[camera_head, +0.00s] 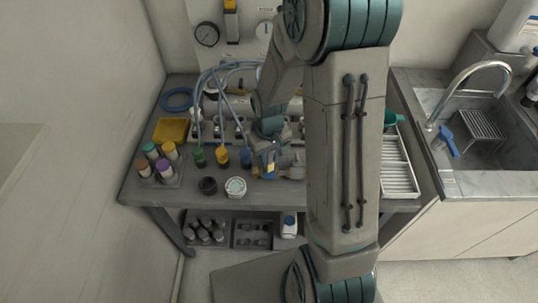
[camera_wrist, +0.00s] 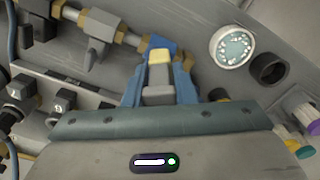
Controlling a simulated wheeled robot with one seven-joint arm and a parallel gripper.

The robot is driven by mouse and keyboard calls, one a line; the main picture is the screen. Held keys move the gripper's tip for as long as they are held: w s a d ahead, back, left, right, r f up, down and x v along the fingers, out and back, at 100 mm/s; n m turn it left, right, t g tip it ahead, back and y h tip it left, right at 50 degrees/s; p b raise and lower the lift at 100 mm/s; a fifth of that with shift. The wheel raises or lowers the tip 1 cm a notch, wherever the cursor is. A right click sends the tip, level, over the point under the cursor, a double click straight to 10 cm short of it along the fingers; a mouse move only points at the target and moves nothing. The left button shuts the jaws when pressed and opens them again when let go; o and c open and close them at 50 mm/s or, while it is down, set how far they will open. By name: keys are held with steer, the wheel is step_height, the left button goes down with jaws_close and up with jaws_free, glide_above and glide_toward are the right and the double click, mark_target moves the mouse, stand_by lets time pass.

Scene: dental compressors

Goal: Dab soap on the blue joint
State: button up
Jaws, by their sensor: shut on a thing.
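My gripper (camera_head: 268,164) is low over the front of the bench, and its blue fingers are shut on a small grey dabber with a yellow tip (camera_wrist: 159,57). A blue fitting (camera_wrist: 163,43) lies just beyond the tip, at the end of a brass-and-grey pipe; I cannot tell whether they touch. In the head view a blue-collared joint (camera_head: 246,157) stands left of my gripper, beside a yellow one (camera_head: 221,156) and a green one (camera_head: 199,157). A white cup with pale, speckled contents (camera_head: 236,186) stands in front; it also shows in the wrist view (camera_wrist: 232,46).
A dark cup (camera_head: 207,185) stands left of the white cup. Capped vials (camera_head: 158,165) and a yellow tray (camera_head: 171,131) are at the left. Blue hoses loop behind my gripper. A white slotted rack (camera_head: 398,170) and a sink (camera_head: 480,130) are at the right.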

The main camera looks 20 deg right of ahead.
steer(key=shift+f, duration=0.35)
steer(key=shift+r, duration=0.15)
stand_by(0.6)
steer(key=shift+r+p, duration=2.35)
steer(key=shift+r, duration=1.05)
